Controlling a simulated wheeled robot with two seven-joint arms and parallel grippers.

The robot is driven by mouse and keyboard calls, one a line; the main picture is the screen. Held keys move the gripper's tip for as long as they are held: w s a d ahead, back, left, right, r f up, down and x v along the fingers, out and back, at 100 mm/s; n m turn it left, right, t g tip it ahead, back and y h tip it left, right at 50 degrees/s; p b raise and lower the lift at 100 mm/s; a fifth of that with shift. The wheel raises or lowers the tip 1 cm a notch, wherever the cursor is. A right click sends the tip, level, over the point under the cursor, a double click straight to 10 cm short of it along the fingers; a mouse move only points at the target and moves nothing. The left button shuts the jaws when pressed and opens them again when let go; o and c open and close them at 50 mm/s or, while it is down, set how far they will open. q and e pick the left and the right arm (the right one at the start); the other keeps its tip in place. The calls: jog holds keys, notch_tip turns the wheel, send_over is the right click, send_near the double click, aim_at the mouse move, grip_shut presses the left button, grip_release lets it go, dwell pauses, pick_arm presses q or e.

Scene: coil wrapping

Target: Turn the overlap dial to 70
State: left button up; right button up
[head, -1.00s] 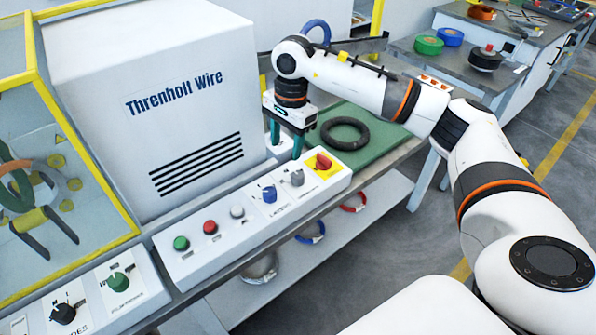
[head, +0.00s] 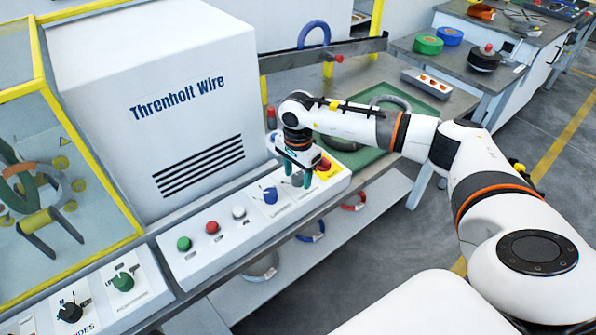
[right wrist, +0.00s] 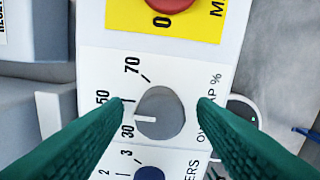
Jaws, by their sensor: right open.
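The grey overlap dial (right wrist: 160,112) sits on a white panel marked 30, 50 and 70 in the right wrist view. Its white pointer line faces left, between the 30 and 50 marks and nearer 30. My right gripper (right wrist: 162,106) is open, its two green fingers on either side of the dial with a gap to each side. In the head view my right gripper (head: 295,179) is over the right part of the control panel (head: 220,262), and its fingers partly hide the dial (head: 297,181). My left gripper is out of view.
A red rotary switch on a yellow plate (head: 326,172) is just right of the dial; a blue dial (head: 270,195) is just left. The white Threnholt Wire cabinet (head: 165,110) stands behind. A green mat (head: 370,157) lies to the right.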

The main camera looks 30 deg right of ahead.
jog(key=c, duration=1)
jog(key=shift+f+m, duration=0.1)
jog(key=shift+m, duration=0.3)
jog(key=shift+m+b, duration=0.45)
jog(key=shift+m, duration=0.25)
jog(key=m+b, duration=0.1)
jog(key=m, duration=0.5)
jog(key=shift+m+b, duration=0.35)
jog(key=shift+m, duration=1.55)
